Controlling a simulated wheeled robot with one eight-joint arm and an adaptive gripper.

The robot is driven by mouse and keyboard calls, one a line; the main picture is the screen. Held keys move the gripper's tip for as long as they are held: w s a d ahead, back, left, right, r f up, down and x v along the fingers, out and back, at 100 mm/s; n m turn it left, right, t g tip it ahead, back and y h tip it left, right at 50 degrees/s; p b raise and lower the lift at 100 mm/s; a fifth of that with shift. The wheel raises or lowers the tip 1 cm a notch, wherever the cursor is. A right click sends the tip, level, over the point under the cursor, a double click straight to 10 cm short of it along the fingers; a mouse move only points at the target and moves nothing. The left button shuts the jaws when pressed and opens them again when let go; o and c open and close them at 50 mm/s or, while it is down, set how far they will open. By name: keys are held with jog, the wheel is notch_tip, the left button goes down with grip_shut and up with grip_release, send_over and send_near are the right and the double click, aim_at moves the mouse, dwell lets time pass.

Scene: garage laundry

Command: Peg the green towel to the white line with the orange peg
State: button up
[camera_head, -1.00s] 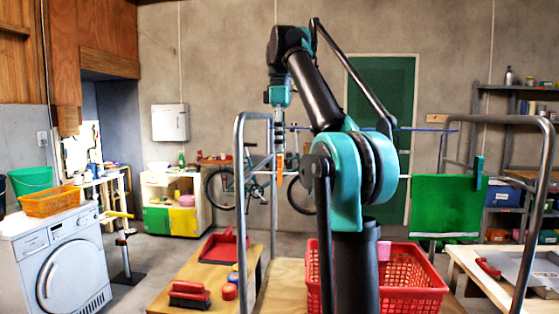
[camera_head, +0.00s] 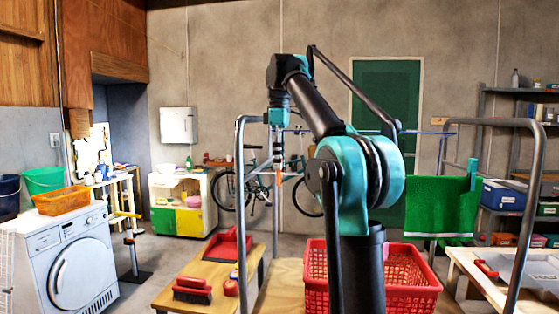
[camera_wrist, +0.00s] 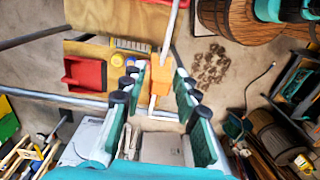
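The green towel (camera_head: 436,207) hangs at the right in the head view, with a teal peg (camera_head: 473,171) upright at its top right corner. My gripper (camera_head: 279,160) points down left of centre, well to the left of the towel. In the wrist view, the orange peg (camera_wrist: 157,68) sits between my gripper's fingertips (camera_wrist: 160,80), which close on it from both sides. A pale bar (camera_wrist: 171,30) crosses the peg in that view; I cannot tell if they touch. The white line is not clearly distinguishable in the head view.
Metal rails (camera_head: 241,190) stand left and right (camera_head: 530,210) of my arm. A wooden table (camera_head: 205,268) holds a red brush (camera_head: 192,290) and a red dustpan (camera_head: 228,245). A white washing machine (camera_head: 70,262) stands at the left.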

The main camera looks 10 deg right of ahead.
grip_shut()
jog(key=shift+r, duration=2.8)
